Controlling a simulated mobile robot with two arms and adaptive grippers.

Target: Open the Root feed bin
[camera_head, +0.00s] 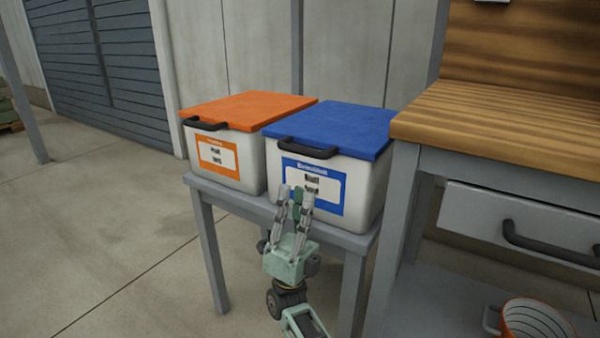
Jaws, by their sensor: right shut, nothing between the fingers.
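The bin with the blue lid (340,127) stands on a grey stand; the small print on its blue-framed label (314,185) is blurred but could read "Root feed". Its lid is down, with a dark handle (308,149) on the front edge. A bin with an orange lid (245,109), also shut, stands to its left with a blurred label. My right gripper (296,193) is shut and empty, pointing up in front of the blue-lidded bin, below its handle and covering the label's lower left part. My left gripper is not in view.
The grey stand's (345,239) front edge runs close behind my right gripper. A wooden-topped workbench (500,125) with a drawer (520,225) stands close on the right. An orange-rimmed bucket (535,318) is at bottom right.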

